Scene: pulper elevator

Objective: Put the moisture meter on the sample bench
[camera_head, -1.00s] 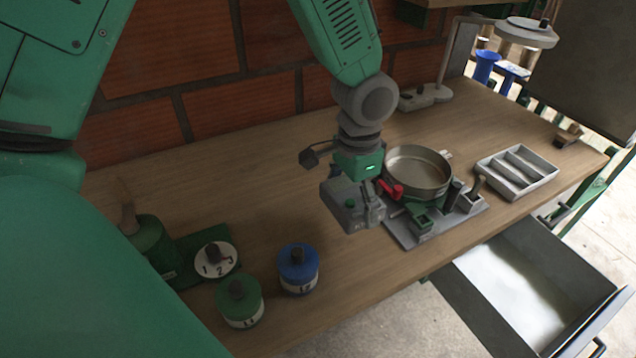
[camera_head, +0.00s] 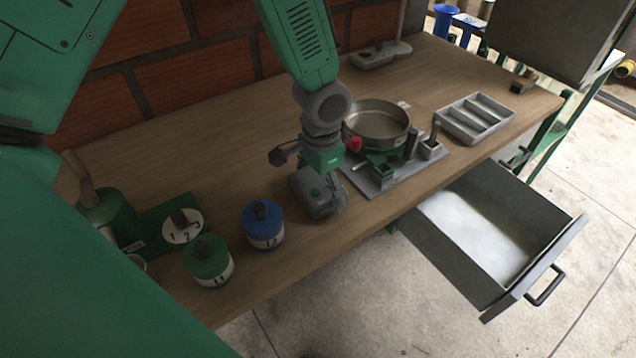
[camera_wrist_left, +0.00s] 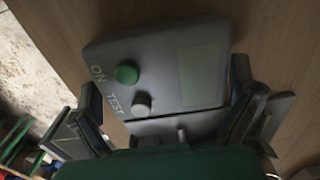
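The moisture meter (camera_head: 313,196) is a grey box with a green button, held low at or just above the wooden bench (camera_head: 250,158). In the left wrist view the meter (camera_wrist_left: 165,70) shows "ON" and "TEST" labels, a green and a grey button and a dull screen. My left gripper (camera_wrist_left: 172,112) has a finger at each side of the meter's near end and is shut on it; in the head view the gripper (camera_head: 328,188) points down. I cannot tell whether the meter touches the bench. My right gripper is not in view.
A blue canister (camera_head: 262,226) and green canister (camera_head: 207,262) stand left of the meter. A round metal pan (camera_head: 376,121) on a fixture and a grey divided tray (camera_head: 474,118) lie to the right. An open drawer (camera_head: 485,225) juts out in front. The back-left bench is clear.

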